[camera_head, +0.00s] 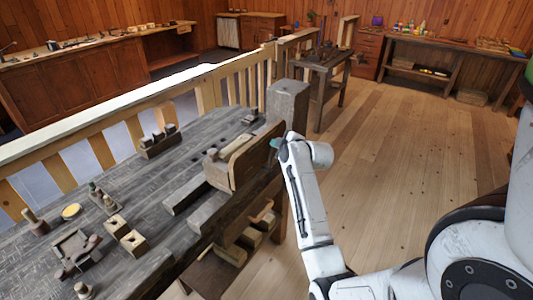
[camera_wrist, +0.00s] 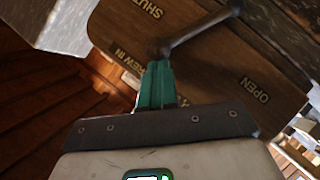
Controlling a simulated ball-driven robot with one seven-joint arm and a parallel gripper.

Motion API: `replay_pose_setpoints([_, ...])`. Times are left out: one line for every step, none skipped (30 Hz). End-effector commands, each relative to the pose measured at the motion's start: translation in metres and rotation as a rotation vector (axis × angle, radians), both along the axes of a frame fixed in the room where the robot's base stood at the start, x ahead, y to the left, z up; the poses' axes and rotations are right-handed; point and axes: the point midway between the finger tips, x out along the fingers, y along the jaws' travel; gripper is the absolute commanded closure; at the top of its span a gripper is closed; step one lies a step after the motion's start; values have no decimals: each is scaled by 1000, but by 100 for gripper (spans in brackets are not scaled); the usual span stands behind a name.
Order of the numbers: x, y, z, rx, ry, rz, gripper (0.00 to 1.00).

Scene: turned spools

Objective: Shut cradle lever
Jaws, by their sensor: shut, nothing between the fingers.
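The cradle (camera_head: 233,174) is a wooden block-like fixture on the front edge of the grey workbench. In the wrist view its wooden face board (camera_wrist: 215,70) fills the upper middle, marked SHUT at the top, OPEN at the right and SCREW IN at the left. A dark lever (camera_wrist: 198,27) slants across the board from its rounded lower-left end to the upper right, between the SHUT and OPEN words. My gripper (camera_wrist: 157,70) has its teal fingers together and empty, just below the lever's lower-left end; I cannot tell whether they touch. In the head view my gripper (camera_head: 276,143) is beside the cradle's right end.
The grey workbench (camera_head: 185,150) carries small wooden blocks (camera_head: 124,234), a yellow disc (camera_head: 71,211) and several turned pieces. A grey post (camera_head: 288,101) stands just behind my gripper. A railing (camera_head: 120,130) runs behind the bench. The wooden floor (camera_head: 400,140) at right is open.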

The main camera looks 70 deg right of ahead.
Motion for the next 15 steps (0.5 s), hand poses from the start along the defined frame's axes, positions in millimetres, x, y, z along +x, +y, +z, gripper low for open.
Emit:
replay_pose_setpoints([-1,-4,-1,17,-4,-1,100])
replay_pose_setpoints([-1,-5,-3,15,-3,-1,100])
replay_pose_setpoints([-2,-7,-3,14,-3,-1,100])
replay_pose_setpoints([-2,-8,-4,13,-3,0,100])
replay_pose_setpoints([-2,-10,-4,13,-2,1,100])
replay_pose_setpoints([-2,-11,-4,12,-3,0,100])
replay_pose_setpoints([-2,-12,-4,11,-2,1,100])
replay_pose_setpoints([-3,-13,-4,11,-2,1,100])
replay_pose_setpoints([-3,-14,-4,11,-2,1,100])
replay_pose_setpoints([-3,-15,-4,10,-2,0,100])
replay_pose_setpoints([-3,-15,-4,10,-2,1,100])
replay_pose_setpoints([-3,-16,-4,10,-2,0,100])
replay_pose_setpoints([-4,-16,-4,10,-1,0,100])
replay_pose_setpoints([-4,-16,-4,10,-1,0,100])
replay_pose_setpoints([-4,-17,-4,10,-1,0,100])
